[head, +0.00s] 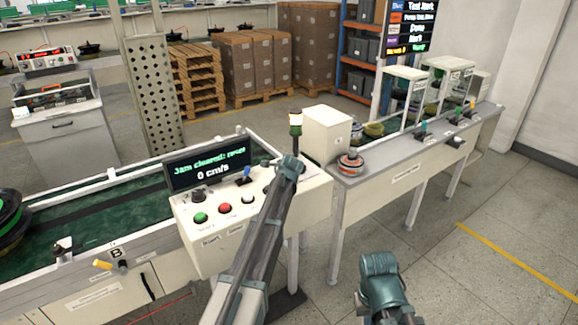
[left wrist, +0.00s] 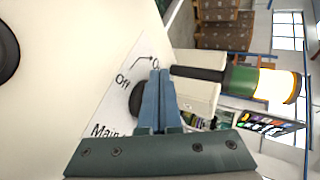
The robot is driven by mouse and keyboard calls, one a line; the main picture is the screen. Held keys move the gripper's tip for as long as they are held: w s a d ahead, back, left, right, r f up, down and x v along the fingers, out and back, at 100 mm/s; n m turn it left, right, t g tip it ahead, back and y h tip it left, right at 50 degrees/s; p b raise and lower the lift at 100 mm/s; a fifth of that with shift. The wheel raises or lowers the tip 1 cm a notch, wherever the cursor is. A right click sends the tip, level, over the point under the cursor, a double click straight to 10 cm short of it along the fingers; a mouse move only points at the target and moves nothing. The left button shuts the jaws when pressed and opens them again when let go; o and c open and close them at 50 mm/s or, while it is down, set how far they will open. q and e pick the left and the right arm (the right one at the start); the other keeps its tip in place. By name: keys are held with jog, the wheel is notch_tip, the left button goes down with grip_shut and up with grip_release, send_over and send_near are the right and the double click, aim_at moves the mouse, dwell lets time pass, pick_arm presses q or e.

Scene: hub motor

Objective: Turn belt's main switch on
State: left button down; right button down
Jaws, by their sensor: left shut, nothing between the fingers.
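The belt's control panel (head: 215,222) carries a display (head: 207,165) reading "Jam cleared: reset" and "0 cm/s". In the left wrist view the main switch (left wrist: 136,100) is a dark round knob with "Off", a partly covered label above it and "Main" printed below. My left gripper (left wrist: 160,104) is shut and empty, its blue fingers right beside the knob and covering its right part. I cannot tell whether they touch, or which way the knob points. In the head view my left arm crosses the panel's right side, with its fingertips not clear.
Green (head: 200,218), red (head: 225,209) and white (head: 248,200) buttons and a blue lever (head: 247,172) are on the panel. A signal light (left wrist: 250,82) rises just beyond the switch. A cream box (head: 327,134) and a long bench (head: 400,165) stand to the right.

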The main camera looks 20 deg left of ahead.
pick_arm(q)
jog(key=shift+w+a, duration=0.3)
jog(key=shift+w, duration=0.25)
jog(key=shift+s, duration=0.1)
dwell(0.6)
